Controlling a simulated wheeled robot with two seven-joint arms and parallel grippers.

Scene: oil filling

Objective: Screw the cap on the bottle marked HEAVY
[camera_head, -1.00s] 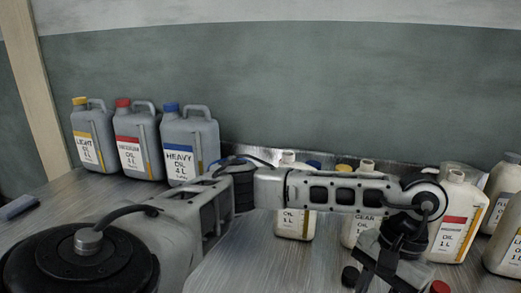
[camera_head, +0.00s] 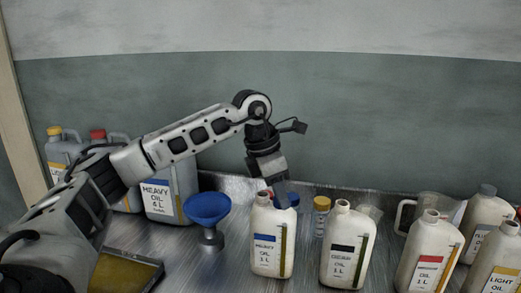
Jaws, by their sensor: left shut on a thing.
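The white bottle marked HEAVY OIL 1 L (camera_head: 271,250), with a blue band on its label, stands upright at the front middle of the bench. Its neck shows at its upper left. My left gripper (camera_head: 279,200) points down from above, just behind or at the bottle's top right. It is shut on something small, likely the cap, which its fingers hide. I cannot tell whether it touches the bottle. A large grey HEAVY OIL 4 L jug (camera_head: 160,200) stands at the left, partly behind my arm. My right gripper is out of view.
A blue funnel (camera_head: 208,208) on a stand is left of the bottle. A black-labelled bottle (camera_head: 347,245), a red-labelled bottle (camera_head: 428,255) and others stand to the right. Small jars with a blue lid (camera_head: 292,199) and yellow lid (camera_head: 322,203) are behind. A yellowish tray (camera_head: 125,272) lies front left.

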